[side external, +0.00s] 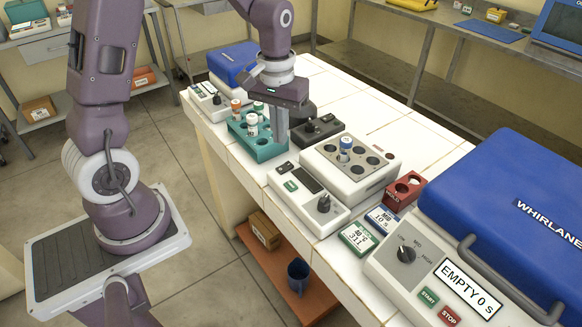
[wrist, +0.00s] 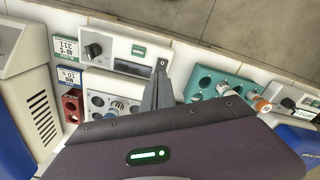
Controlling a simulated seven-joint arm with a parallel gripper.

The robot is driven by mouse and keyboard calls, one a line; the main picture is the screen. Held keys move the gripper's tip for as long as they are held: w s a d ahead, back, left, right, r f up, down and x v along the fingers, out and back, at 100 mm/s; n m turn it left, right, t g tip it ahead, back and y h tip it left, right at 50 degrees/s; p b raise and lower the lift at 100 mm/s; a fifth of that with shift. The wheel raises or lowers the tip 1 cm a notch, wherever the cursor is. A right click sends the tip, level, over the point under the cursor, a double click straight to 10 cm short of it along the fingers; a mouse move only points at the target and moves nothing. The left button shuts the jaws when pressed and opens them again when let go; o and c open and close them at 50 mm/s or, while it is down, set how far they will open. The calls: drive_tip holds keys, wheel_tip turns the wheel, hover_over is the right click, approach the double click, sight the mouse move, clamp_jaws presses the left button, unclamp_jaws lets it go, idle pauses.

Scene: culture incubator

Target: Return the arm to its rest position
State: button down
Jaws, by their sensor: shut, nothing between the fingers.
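My gripper (side external: 282,138) is shut and empty, with its fingers pointing down above the white bench. It is just right of the teal rack (side external: 268,156), overlapping its right end in the side view; I cannot tell whether they touch. In the wrist view the shut fingers (wrist: 161,70) lie between the teal rack (wrist: 206,75) and the white block with round wells (wrist: 97,111). The teal rack holds a few capped vials, one with an orange cap. The white block (side external: 326,163) has one blue-capped vial (side external: 346,143) in a well.
A white control box with a knob (side external: 300,200) stands in front of the block. Right of it are a red rack (side external: 403,192), small display cards (side external: 358,238) and a blue-lidded machine (side external: 500,190) reading "EMPTY 0 s". Another blue-lidded device (side external: 236,60) stands at the far end.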

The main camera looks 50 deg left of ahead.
drive_tip(key=s+d+r+m+t, duration=0.2)
drive_tip(key=s+d+r+m, duration=0.1)
drive_tip(key=s+r, duration=0.4)
drive_tip(key=s+d+r+m+t, duration=0.2)
drive_tip(key=s+d+r, duration=0.3)
drive_tip(key=s, duration=0.6)
wheel_tip(320, 180, up, 2)
drive_tip(key=shift+r+m+t, duration=0.25)
drive_tip(key=shift+m+t, duration=0.15)
drive_tip(key=shift+t, duration=0.3)
